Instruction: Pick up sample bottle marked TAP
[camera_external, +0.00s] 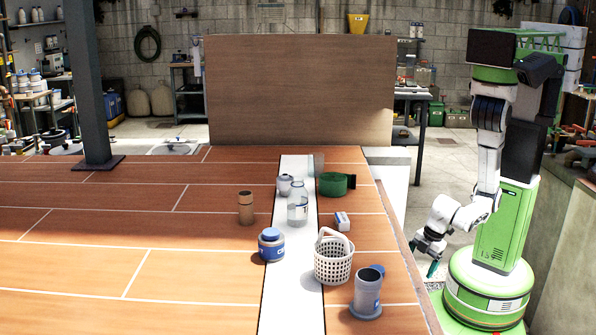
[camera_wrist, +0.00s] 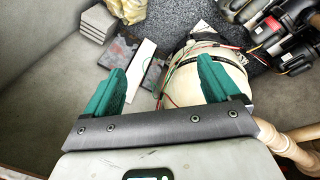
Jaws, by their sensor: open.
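A clear bottle (camera_external: 297,212) with a pale label stands upright on the white strip of the brown tiled deck, in the external view. Its lettering is too small to read, so I cannot tell whether it is marked TAP. A small grey-white pot (camera_external: 285,185) stands just behind it, to the left. My gripper (camera_external: 433,268) hangs low off the deck's right edge, well apart from the bottle. In the wrist view my gripper (camera_wrist: 158,70) has its two green fingers spread wide with nothing held between them. No bottle on the deck shows in the wrist view.
Around the bottle are a brown cylinder (camera_external: 246,208), a blue-lidded jar (camera_external: 270,250), a green coil (camera_external: 333,184) and a small box (camera_external: 342,222). A white basket (camera_external: 333,268) and a grey mug-like container (camera_external: 366,298) stand nearer. A brown panel (camera_external: 300,90) rises behind.

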